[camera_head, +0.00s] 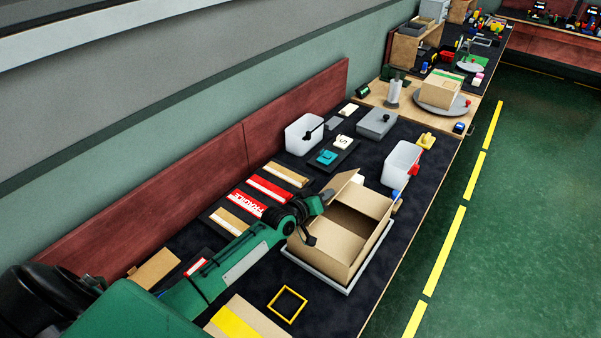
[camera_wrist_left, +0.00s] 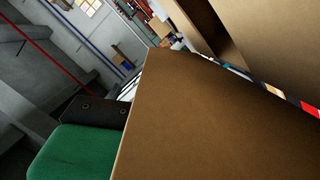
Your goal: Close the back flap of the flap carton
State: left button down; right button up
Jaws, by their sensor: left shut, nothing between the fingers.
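The flap carton (camera_head: 352,262) is a brown box with a partly open top and a dark inside. Its back flap (camera_head: 343,184) stands up, tilted, at the carton's far left side. My left gripper (camera_head: 326,197) is shut and empty, right by this flap; I cannot tell whether it touches. In the left wrist view a large brown cardboard panel (camera_wrist_left: 215,125), likely the flap, fills the middle and hides the fingertips. A green and black part of the gripper shows at its lower left. My right gripper is not in view.
The carton sits on a pale tray (camera_head: 316,277). A white bin (camera_head: 402,165) stands beyond it and another (camera_head: 303,134) stands farther left. Flat red and tan packs (camera_head: 268,189) lie left of the carton. A yellow square frame (camera_head: 287,305) lies in front.

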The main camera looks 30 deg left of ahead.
pick_arm(q)
jog(key=shift+s+d+f+m+y+p, duration=0.1)
jog(key=shift+d+f+m+y+p, duration=0.2)
jog(key=shift+d+f+m, duration=0.4)
jog(key=shift+d+f, duration=0.15)
jog(key=shift+f, duration=0.1)
